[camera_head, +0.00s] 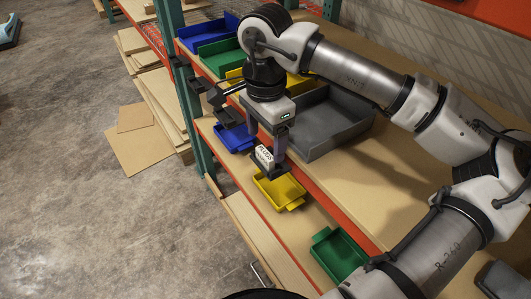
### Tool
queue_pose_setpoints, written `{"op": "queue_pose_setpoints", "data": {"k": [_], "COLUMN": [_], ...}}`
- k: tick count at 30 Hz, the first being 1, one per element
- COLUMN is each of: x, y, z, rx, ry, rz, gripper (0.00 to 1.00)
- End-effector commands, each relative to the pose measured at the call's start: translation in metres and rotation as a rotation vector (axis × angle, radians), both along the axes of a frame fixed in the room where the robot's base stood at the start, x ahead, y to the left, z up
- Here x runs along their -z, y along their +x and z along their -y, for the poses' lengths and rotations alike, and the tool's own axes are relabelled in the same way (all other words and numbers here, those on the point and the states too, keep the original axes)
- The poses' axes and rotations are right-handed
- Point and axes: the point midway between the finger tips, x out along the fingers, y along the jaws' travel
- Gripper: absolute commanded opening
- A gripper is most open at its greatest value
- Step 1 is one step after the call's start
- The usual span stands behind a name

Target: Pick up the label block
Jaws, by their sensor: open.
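The label block (264,154) is small and white with dark marks on its face. It shows near the picture's middle, just left of and above the yellow tray. My gripper (270,161) points down and is open, its fingers at the block. The block appears to lie between or just in front of the fingertips. I cannot tell whether either finger touches it or what the block rests on, since the fingers hide part of it.
A yellow tray (279,190) is below the gripper, a blue tray (235,138) to its left and a green tray (338,254) to the lower right. A large grey bin (322,123) stands behind. An orange shelf edge (334,207) and a green upright (190,101) are close by.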

Motion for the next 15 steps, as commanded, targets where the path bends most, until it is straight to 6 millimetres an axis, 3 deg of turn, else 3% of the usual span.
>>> {"op": "queue_pose_setpoints", "data": {"k": [6, 15], "x": [0.028, 0.035], "y": [-0.002, -0.001], "z": [-0.001, -0.001], "rx": [0.002, 0.002], "ry": [0.0, 0.001], "rz": [-0.002, 0.001], "gripper": [0.73, 0.73]}}
